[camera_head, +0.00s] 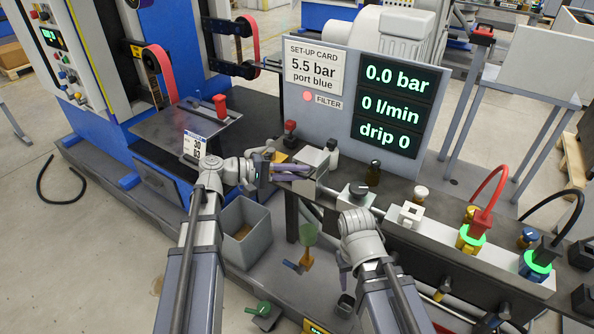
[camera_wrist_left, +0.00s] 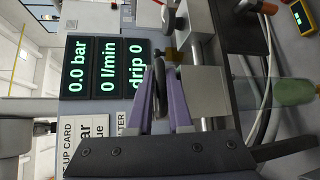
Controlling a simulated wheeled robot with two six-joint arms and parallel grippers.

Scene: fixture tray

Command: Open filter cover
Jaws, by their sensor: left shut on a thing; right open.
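My left gripper (camera_head: 303,171) is at the fixture tray below the FILTER label (camera_head: 328,102). Its purple fingers, close together in the left wrist view (camera_wrist_left: 160,100), are shut on a thin grey piece, which I take to be the filter cover's handle; the fingers partly hide it. A light grey block (camera_head: 316,156) sits just beyond the fingertips. Whether the cover is lifted cannot be told. A green bowl (camera_head: 308,234) hangs under the tray.
The panel (camera_head: 345,121) behind reads 0.0 bar, 0 l/min, drip 0, with a red light (camera_head: 308,97) by FILTER. A grey bin (camera_head: 262,247) is on the left below.

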